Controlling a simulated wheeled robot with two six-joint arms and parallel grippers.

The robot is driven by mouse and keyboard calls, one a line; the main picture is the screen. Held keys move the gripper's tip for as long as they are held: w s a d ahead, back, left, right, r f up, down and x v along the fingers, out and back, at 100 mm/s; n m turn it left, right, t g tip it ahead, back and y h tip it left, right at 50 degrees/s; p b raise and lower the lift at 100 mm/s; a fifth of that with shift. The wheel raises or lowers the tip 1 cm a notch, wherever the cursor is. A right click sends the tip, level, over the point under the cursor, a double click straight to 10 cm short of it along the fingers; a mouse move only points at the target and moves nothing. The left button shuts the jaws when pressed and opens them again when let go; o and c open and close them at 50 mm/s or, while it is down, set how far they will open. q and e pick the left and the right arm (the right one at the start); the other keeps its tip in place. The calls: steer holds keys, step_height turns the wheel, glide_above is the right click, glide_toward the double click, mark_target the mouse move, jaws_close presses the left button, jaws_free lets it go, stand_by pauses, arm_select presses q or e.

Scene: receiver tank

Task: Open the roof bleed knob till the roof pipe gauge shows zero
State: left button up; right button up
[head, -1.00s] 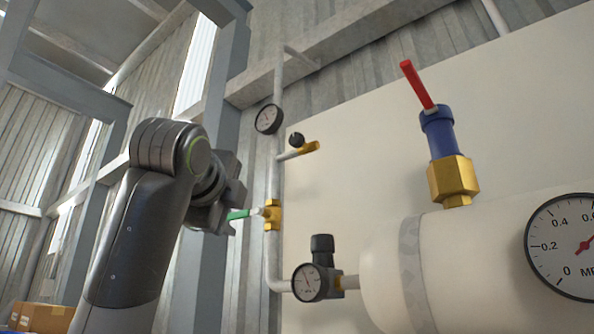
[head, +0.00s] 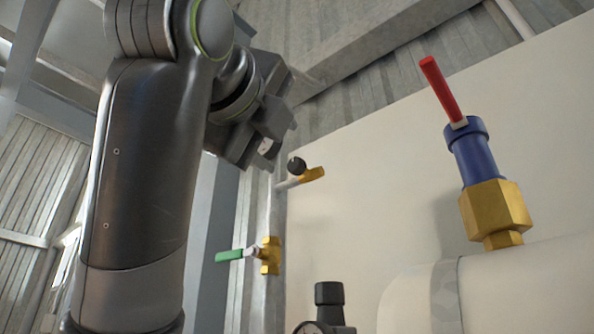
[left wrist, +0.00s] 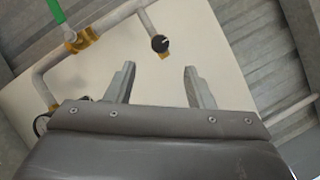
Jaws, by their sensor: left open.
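The black bleed knob (head: 297,165) sits on a short branch with a brass fitting (head: 313,174) off the vertical pipe. My left gripper (head: 277,142) is up and left of the knob in the head view. In the left wrist view the gripper (left wrist: 159,70) is open and empty. The knob (left wrist: 160,43) shows there beyond the gap between the fingertips, seemingly apart from them. The roof pipe gauge is hidden behind my left arm in the head view, so I cannot read it. My right gripper is not in view.
A green-handled valve (head: 230,256) sits lower on the same pipe. A black-capped regulator (head: 328,293) is at the bottom. A pale panel (head: 370,190) lies behind.

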mark_target(296, 165)
arm_select(q)
steer(key=p+x, duration=0.5)
steer(key=x, duration=0.4)
steer(key=shift+r, duration=0.15)
steer(key=shift+p+x, duration=0.3)
steer(key=shift+x, duration=0.5)
steer(key=shift+d, duration=0.1)
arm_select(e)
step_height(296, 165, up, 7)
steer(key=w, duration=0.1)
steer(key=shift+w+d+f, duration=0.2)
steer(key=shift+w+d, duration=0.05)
arm_select(q)
steer(key=shift+c, duration=0.5)
steer(key=c, duration=0.9)
steer(key=shift+f, duration=0.2)
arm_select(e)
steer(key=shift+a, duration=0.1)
